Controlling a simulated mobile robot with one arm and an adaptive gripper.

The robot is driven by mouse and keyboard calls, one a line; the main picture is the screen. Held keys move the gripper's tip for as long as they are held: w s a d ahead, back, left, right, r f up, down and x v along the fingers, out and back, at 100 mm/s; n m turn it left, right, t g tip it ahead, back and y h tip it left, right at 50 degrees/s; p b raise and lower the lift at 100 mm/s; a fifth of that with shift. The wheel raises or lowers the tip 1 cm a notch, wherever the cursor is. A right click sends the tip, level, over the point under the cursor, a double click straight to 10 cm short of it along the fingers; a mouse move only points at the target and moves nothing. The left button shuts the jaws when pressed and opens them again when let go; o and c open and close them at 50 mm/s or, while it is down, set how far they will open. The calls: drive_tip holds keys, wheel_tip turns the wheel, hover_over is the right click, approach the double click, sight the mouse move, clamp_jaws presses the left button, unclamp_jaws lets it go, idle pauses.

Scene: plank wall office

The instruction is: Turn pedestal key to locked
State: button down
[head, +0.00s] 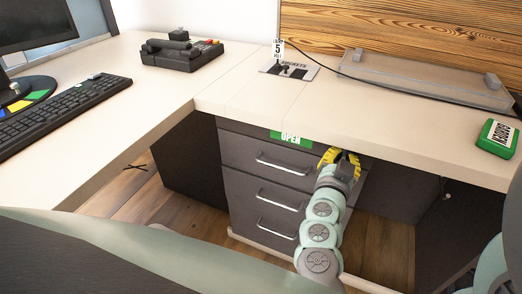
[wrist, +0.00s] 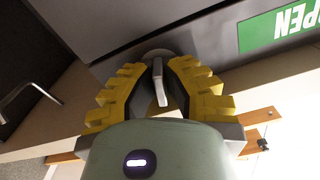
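The dark grey drawer pedestal (head: 240,146) stands under the desk, with a green OPEN label (head: 290,138) at its top edge. The label also shows upside down in the wrist view (wrist: 284,27). The small metal key (wrist: 160,84) sits in a round lock on the pedestal front. In the head view the key is hidden behind my gripper (head: 340,154), which is at the pedestal's upper right corner. In the wrist view my yellow-padded fingers (wrist: 158,72) stand on either side of the key, seemingly with a gap. My gripper looks open around it.
The desk top (head: 240,95) overhangs the pedestal closely above my gripper. Drawer handles (head: 284,164) stick out left of it. A phone (head: 181,53), keyboard (head: 62,108), socket panel (head: 289,69) and green box (head: 497,138) are on the desk. Open knee space lies to the right.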

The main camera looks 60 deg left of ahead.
drive_tip(key=shift+f, duration=0.1)
idle(0.3)
drive_tip(key=shift+d+m, duration=0.1)
drive_tip(key=shift+m, duration=0.3)
drive_tip(key=shift+m+b, duration=0.3)
drive_tip(key=c, duration=1.1)
unclamp_jaws()
drive_tip(key=v, duration=1.2)
